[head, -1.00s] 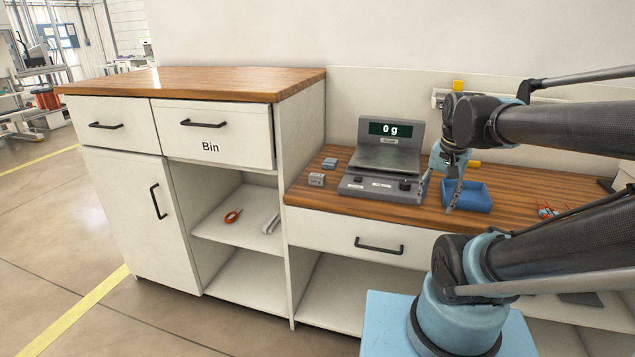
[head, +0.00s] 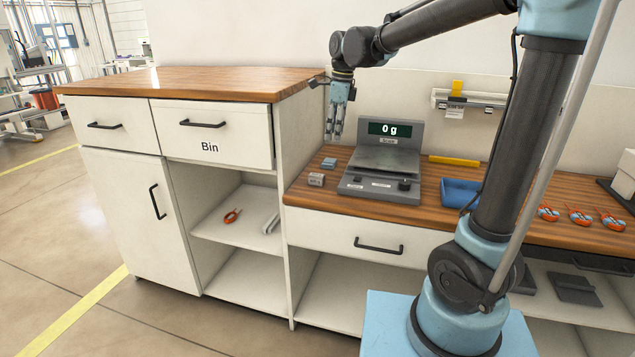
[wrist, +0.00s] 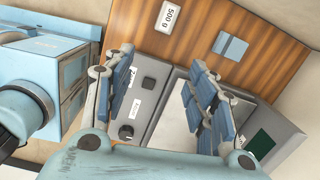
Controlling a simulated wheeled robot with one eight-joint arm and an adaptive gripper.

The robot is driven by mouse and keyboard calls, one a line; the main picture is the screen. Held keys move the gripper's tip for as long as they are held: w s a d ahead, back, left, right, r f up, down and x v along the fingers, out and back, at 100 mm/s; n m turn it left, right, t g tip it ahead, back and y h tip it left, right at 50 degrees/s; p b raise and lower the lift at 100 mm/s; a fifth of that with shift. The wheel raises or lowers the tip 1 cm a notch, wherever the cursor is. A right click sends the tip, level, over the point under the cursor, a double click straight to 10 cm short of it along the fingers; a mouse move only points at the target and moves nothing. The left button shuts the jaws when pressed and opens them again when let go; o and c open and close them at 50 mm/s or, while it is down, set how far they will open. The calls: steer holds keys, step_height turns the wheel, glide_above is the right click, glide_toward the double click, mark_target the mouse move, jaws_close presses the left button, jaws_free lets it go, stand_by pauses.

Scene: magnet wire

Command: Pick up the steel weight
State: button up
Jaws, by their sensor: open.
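The steel weight (head: 316,180) is a small grey block near the front left end of the lower wooden counter. In the wrist view its top (wrist: 171,15) carries a "500 g" label and lies near the upper edge. My gripper (head: 334,137) is open and empty, fingers down, above the back left part of the counter. It is apart from the weight and higher than it. In the wrist view the open fingers (wrist: 158,80) show over the scale, with the weight beyond them.
A small blue-grey block (head: 329,163) lies just behind the weight. The scale (head: 385,165) reads 0 g to the right. A blue tray (head: 458,193) stands further right. The tall cabinet's side (head: 300,130) rises close on the left.

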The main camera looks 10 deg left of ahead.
steer(key=a+m, duration=0.1)
steer(key=a, duration=0.3)
glide_above(317, 175)
step_height(317, 175, down, 12)
steer(key=shift+s+f, duration=0.1)
steer(key=shift+f, duration=2.6)
jaws_close()
